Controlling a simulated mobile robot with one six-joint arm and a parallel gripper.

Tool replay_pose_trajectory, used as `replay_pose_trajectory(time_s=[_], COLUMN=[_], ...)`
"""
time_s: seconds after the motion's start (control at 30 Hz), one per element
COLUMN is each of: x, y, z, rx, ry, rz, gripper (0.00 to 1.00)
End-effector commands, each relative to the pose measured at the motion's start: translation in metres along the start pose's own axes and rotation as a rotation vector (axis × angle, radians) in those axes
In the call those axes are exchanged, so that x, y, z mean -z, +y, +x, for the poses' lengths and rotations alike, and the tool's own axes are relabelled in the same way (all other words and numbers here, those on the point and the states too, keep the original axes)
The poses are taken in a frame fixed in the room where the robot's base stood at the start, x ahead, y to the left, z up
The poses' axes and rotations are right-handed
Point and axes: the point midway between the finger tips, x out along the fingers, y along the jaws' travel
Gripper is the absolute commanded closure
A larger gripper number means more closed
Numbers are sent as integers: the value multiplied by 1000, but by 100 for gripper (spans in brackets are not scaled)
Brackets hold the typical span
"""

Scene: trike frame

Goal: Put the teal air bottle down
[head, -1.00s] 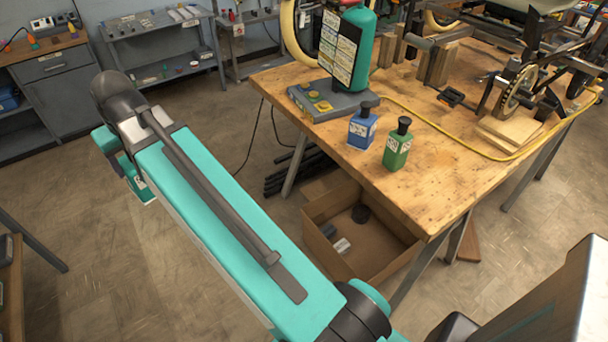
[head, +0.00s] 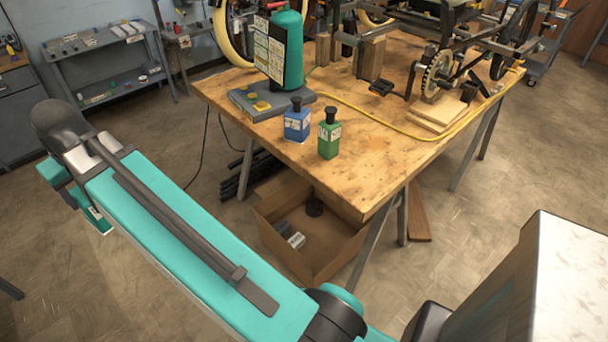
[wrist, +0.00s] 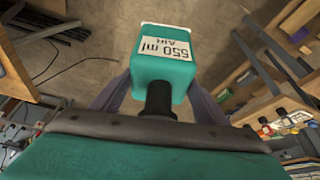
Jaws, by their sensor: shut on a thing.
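The teal air bottle (wrist: 165,72) shows in the wrist view, with a white label reading "550 ml Air" and a dark neck towards the camera. My gripper (wrist: 158,98) has a finger on each side of it and is shut on it. Only floor shows behind the bottle, so it is held clear of any surface. In the head view my arm reaches to the upper left, and the gripper and bottle cannot be made out surely there.
A wooden workbench (head: 365,150) stands right of my arm. On it are a blue bottle (head: 297,122), a green bottle (head: 329,137), a large teal canister (head: 286,50) on a grey base, and a trike frame (head: 440,70). A cardboard box (head: 335,255) sits below.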

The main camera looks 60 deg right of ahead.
Motion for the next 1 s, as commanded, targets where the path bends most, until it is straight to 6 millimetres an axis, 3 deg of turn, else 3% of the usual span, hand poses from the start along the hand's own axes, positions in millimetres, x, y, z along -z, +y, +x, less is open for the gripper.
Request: replay_pose_trajectory(time_s=[0.37,0.53,0.77,1.0], x=[0,-1,-7,-26], y=[-4,13,77,166], z=[0,5,19,33], rx=[1,-22,-106,-223], ry=[1,0,-1,-1], rz=[-1,53,251,534], gripper=[81,81,81,81])
